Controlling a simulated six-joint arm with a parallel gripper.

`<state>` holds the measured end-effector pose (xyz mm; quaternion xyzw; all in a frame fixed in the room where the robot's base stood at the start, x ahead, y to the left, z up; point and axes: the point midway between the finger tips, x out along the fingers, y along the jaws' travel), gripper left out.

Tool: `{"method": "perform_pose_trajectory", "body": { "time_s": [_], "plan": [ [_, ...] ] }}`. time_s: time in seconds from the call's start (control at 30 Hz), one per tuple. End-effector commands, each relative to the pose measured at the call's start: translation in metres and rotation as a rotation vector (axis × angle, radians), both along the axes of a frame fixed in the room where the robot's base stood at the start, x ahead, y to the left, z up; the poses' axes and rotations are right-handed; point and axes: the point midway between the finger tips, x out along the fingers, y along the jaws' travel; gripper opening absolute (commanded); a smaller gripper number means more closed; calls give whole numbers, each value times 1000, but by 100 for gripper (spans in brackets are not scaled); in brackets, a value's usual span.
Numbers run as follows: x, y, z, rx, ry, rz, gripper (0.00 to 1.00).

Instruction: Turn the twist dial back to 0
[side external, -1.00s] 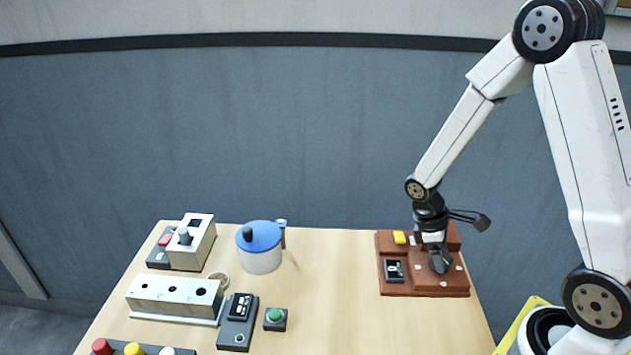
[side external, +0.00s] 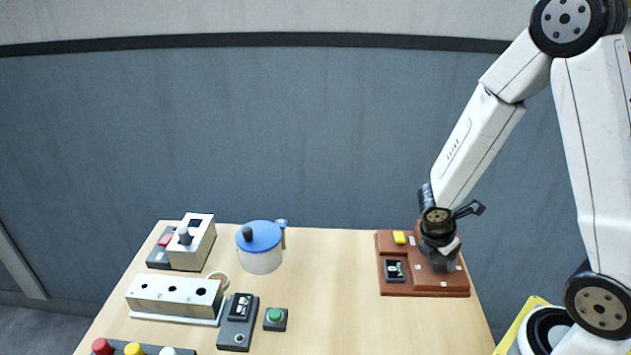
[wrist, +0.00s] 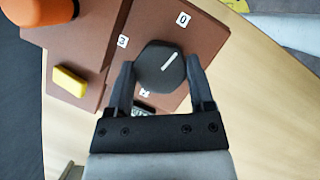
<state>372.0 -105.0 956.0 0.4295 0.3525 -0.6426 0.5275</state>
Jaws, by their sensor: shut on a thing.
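The dark twist dial (wrist: 158,72) sits on a brown panel (wrist: 215,31) in the wrist view. My gripper (wrist: 160,66) is shut on it, one finger on each side. The label 3 (wrist: 123,41) is at the dial's upper left. Another label below the dial is partly hidden and I cannot read it. In the side view my gripper (side external: 440,258) is over the right part of the brown panel (side external: 425,290) and hides most of the dial.
The panel also has a yellow block (side external: 399,237) and a small black display unit (side external: 394,270). A blue-lidded pot (side external: 261,247), a grey box with holes (side external: 176,295) and a green button (side external: 275,317) stand farther left. The table between pot and panel is clear.

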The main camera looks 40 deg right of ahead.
Motion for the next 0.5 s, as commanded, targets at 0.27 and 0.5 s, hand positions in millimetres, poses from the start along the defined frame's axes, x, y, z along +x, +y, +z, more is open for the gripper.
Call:
{"method": "perform_pose_trajectory", "body": {
  "time_s": [0.27,0.5],
  "plan": [
    [-2,-1,0,-1,3,158,10],
    [-1,-1,0,-2,2,208,10]
  ]
}}
